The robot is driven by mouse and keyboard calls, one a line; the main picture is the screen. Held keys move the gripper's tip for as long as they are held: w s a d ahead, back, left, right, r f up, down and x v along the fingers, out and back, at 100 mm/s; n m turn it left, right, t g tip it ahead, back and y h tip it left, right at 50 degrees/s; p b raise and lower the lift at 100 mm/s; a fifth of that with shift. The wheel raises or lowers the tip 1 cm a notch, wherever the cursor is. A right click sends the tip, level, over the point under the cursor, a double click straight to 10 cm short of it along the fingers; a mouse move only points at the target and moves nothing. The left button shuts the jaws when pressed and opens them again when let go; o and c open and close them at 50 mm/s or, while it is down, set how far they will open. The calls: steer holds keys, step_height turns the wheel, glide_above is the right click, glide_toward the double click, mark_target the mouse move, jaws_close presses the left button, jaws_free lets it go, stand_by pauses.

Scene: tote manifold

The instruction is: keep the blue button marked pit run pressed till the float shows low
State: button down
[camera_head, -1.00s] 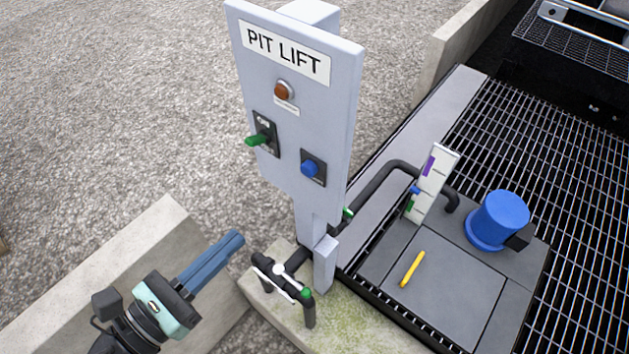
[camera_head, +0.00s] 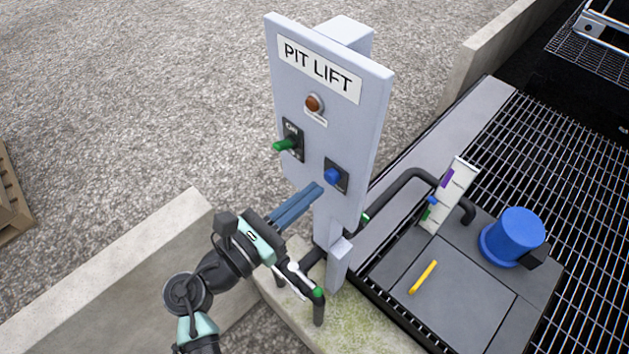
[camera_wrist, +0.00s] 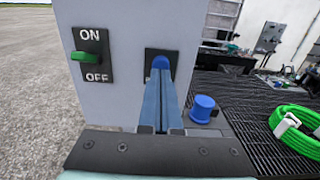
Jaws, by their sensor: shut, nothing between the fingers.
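The blue button (camera_head: 333,176) sits on a dark plate at the lower right of the grey PIT LIFT panel (camera_head: 352,120); no marking on it is readable. My gripper (camera_head: 318,189) is shut and empty, its blue fingers pointing at the button from the lower left. A small gap seems to show in the head view. In the wrist view the fingertips (camera_wrist: 161,80) overlap the button (camera_wrist: 160,62), so contact cannot be told. The white float gauge (camera_head: 459,187) has a purple band above and a green band below. Its blue marker (camera_head: 432,200) is just above the green.
A green-handled ON/OFF switch (camera_head: 285,145) and a dull orange lamp (camera_head: 314,103) share the panel. Pipework with a green-tipped valve (camera_head: 318,292) stands below. A blue pump motor (camera_head: 515,236) and a yellow handle (camera_head: 423,277) are on the pit cover. A concrete wall (camera_head: 120,270) runs left.

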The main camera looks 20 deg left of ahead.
steer(key=shift+x, duration=0.9)
